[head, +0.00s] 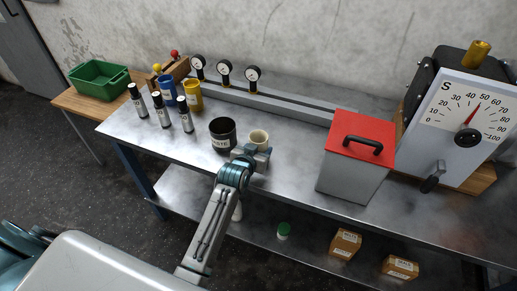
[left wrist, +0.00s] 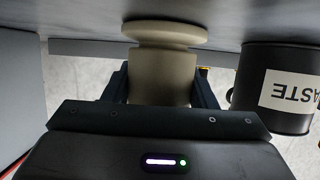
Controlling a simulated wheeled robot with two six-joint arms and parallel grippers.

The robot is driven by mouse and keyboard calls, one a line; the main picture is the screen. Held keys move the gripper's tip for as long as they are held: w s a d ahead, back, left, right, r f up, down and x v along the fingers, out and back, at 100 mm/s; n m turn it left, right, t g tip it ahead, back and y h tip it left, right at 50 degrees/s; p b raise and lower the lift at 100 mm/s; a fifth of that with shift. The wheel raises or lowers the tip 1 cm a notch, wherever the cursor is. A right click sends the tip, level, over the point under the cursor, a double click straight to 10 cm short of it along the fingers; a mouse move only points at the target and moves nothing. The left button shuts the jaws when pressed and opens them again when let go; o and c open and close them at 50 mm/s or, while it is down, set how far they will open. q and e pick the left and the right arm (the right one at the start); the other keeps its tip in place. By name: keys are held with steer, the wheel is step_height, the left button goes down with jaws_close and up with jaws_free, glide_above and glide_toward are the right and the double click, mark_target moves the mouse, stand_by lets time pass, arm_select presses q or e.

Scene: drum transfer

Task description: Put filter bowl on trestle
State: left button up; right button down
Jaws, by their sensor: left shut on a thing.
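The filter bowl, a beige cup-like piece (head: 259,136), is at the front of the metal bench, right of the black waste bin. My left gripper (head: 250,153) is shut on it. In the left wrist view, which is upside down, the filter bowl (left wrist: 160,70) sits between the two dark fingers (left wrist: 160,90), its wide foot against or just above the bench top. I cannot tell whether it touches. A wooden side table (head: 67,103) at the far left may be the trestle. My right gripper is not in view.
The black waste bin (head: 222,136) stands close beside the bowl. Several bottles (head: 161,110), blue and yellow mugs (head: 193,96) and gauges (head: 224,74) stand behind and left. A red-lidded box (head: 358,165) is right. A green crate (head: 99,82) occupies much of the side table.

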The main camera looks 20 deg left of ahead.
arm_select(q)
steer(key=o, duration=1.4)
steer(key=shift+w+f, duration=0.1)
steer(key=shift+f, duration=0.05)
steer(key=shift+c, duration=0.2)
steer(key=shift+r, duration=0.25)
steer(key=b+v, duration=0.1)
steer(key=v, duration=1.1)
steer(key=shift+b, duration=0.3)
